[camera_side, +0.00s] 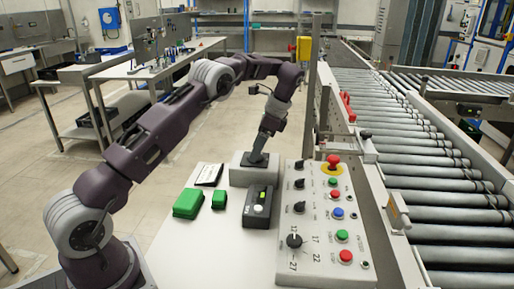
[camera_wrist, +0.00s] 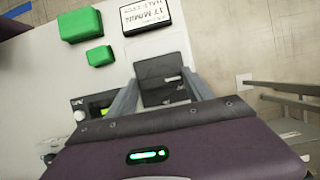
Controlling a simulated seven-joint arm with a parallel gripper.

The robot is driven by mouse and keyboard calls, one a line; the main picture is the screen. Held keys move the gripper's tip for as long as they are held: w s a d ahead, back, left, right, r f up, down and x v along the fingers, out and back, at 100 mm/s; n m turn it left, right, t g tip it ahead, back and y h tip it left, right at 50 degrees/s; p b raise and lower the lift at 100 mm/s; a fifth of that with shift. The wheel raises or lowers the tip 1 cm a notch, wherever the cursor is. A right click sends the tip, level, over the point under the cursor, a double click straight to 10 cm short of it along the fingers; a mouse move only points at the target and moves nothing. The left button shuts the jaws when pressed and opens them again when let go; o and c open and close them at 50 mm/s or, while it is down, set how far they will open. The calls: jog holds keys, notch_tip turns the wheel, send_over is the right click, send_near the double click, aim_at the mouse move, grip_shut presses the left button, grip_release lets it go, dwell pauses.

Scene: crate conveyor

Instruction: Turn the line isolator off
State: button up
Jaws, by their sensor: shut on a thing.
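The line isolator appears to be the grey box (camera_side: 243,176) with a dark top plate at the back of the white table, in the side view. In the wrist view the box (camera_wrist: 178,45) shows its dark plate between the fingers. My gripper (camera_side: 262,154) points down onto the top of this box. In the wrist view my gripper (camera_wrist: 161,77) has a finger on each side of the dark switch part and is shut on it. The handle is mostly hidden, so its on or off position cannot be told.
A control panel (camera_side: 314,265) with knobs, coloured buttons and a red mushroom button stands to the right. A dark box (camera_side: 257,208) with a green light sits in front of the isolator. Green blocks (camera_side: 188,203) and a card (camera_side: 209,174) lie left. The roller conveyor (camera_side: 430,185) runs beyond the panel.

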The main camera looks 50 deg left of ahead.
dwell(0.4)
jog(key=o, duration=1.4)
jog(key=shift+c, duration=0.2)
